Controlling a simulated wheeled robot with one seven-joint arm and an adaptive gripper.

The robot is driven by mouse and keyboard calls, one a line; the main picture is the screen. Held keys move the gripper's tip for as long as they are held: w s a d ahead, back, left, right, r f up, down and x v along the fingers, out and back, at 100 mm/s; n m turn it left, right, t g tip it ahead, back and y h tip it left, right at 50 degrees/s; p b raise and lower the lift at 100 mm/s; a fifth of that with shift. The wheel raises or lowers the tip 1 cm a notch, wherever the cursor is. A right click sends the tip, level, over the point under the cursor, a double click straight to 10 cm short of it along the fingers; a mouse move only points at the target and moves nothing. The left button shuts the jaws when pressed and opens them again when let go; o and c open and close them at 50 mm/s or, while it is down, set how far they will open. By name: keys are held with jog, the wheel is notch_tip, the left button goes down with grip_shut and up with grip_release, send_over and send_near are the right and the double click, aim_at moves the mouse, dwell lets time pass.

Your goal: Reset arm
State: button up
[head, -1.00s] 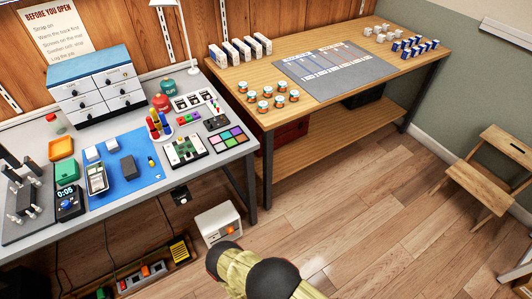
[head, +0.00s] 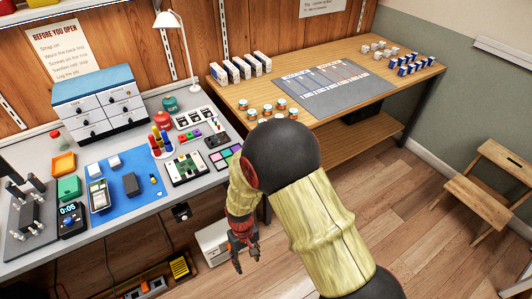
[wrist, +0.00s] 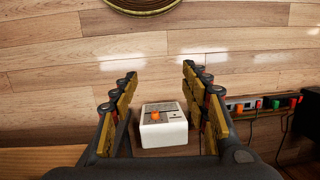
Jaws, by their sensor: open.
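My gripper (head: 246,262) hangs at the end of my bent arm, in front of the gap between the grey workbench and the wooden table, above the floor. In the wrist view its two fingers (wrist: 160,88) stand wide apart with nothing held between them. Beyond the fingers a white box with an orange knob (wrist: 164,124) rests on the floor; it also shows in the head view (head: 213,243), partly hidden by my gripper. My arm's elbow covers part of the wooden table's front edge.
The grey workbench (head: 130,215) holds a blue mat (head: 148,199), a drawer cabinet (head: 97,105) and small tools. The wooden table (head: 370,112) carries a grey chart mat (head: 345,90), boxes and cans. A wooden step stool (head: 480,195) stands right. Floor between is clear.

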jog(key=s+d+r+m+t+p, duration=0.1)
jog(key=s+d+r+m+t, duration=0.1)
jog(key=d+r, duration=0.6)
jog(key=s+d+r+m+t+p, duration=0.2)
jog(key=d+r, duration=0.7)
jog(key=r, duration=1.4)
jog(key=s+d+r+m+t+p, duration=0.1)
jog(key=s+d+r, duration=0.4)
jog(key=r, duration=1)
jog(key=d+m+t, duration=0.1)
jog(key=d+t, duration=0.1)
jog(key=d, duration=0.1)
jog(key=shift+d+r+t, duration=0.2)
jog(key=shift+d+t, duration=0.15)
jog(key=shift+t, duration=0.05)
jog(key=shift+s, duration=0.1)
jog(key=shift+c, duration=1)
